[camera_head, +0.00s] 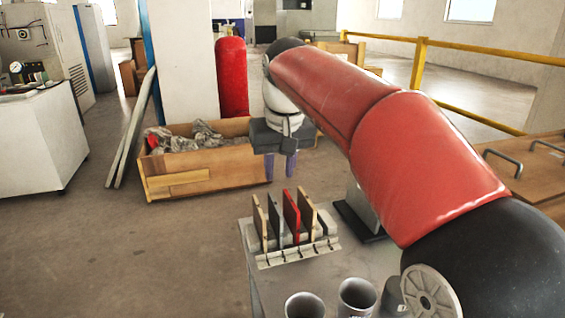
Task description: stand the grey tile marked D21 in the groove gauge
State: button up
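A grey tile (274,217) stands upright in a light slotted rack (298,254) on the grey table, between a tan tile (259,221) and a red tile (291,214). Another tan tile (307,213) stands at the right. No marking is legible, so I cannot confirm D21. A grey block on a dark base (360,222) stands right of the rack, partly hidden by my arm; I cannot tell whether it is the groove gauge. My gripper (280,172) points down, its purple fingers apart with nothing visible between them. In the picture it is above the tiles, apart from them.
Two metal cups (357,297) stand at the table's (262,284) front. A wooden crate (190,184) with grey crumpled material is on the floor behind, near a red cylinder (232,78). A wooden cabinet (530,165) with handles is at the right. Floor left of the table is clear.

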aim_at(276, 205)
jog(key=b+x, duration=0.6)
jog(key=x, duration=0.1)
jog(key=shift+f, duration=0.2)
jog(key=shift+b+x, duration=0.9)
jog(key=shift+x, duration=1.25)
jog(key=shift+w, duration=0.1)
grip_shut()
jog(key=shift+r, duration=0.2)
jog(key=w+p+v, duration=0.2)
jog(key=p+v, duration=0.8)
jog(key=p, duration=0.1)
jog(key=shift+a+r, duration=0.35)
jog(key=shift+r, duration=0.2)
jog(key=shift+w, duration=0.1)
